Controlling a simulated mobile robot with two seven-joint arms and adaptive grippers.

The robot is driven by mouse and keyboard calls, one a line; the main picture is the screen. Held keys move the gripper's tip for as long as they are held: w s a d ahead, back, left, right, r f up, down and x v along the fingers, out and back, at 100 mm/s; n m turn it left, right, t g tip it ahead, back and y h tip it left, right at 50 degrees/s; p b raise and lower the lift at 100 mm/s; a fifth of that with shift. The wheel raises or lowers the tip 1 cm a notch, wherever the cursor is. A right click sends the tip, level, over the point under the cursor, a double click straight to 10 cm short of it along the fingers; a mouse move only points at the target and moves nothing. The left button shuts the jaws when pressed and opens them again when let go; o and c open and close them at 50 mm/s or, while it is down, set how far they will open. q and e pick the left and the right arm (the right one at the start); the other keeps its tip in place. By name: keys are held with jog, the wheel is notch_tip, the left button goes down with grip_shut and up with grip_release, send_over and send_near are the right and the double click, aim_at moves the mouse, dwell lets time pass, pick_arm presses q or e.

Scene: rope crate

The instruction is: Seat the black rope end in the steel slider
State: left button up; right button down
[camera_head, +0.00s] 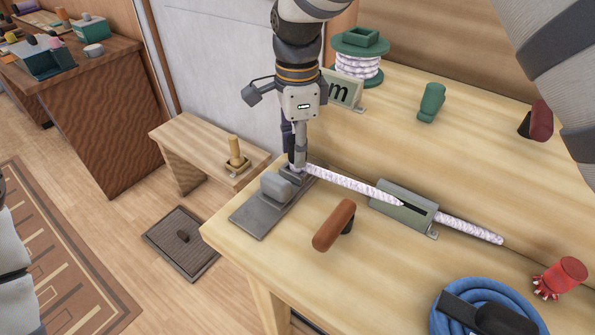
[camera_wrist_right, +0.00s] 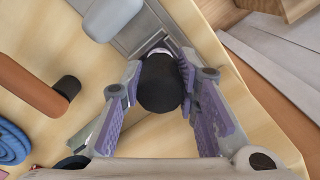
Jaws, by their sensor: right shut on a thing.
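My right gripper (camera_head: 297,166) points down at the far end of the grey steel slider (camera_head: 262,213), which lies at the table's left corner with a rounded grey knob (camera_head: 277,186) on it. In the wrist view, my right gripper (camera_wrist_right: 163,106) is shut on the black rope end (camera_wrist_right: 160,84), over the slider's grey metal (camera_wrist_right: 138,32). The white rope (camera_head: 350,184) runs right from the fingertips in the head view. The fingers hide the black end there, and I cannot tell whether it sits in the slider. My left gripper is not in view.
A grey-green slotted block (camera_head: 408,207) has the rope passing through it. A brown-handled tool (camera_head: 334,225) lies in front.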

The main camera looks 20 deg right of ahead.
jog(key=shift+f, duration=0.7)
dwell(0.6)
jog(key=c, duration=1.2)
grip_release()
jog(key=shift+o, duration=0.2)
jog(key=shift+r, duration=0.1)
notch_tip(320, 180, up, 12)
jog(key=shift+f, duration=0.1)
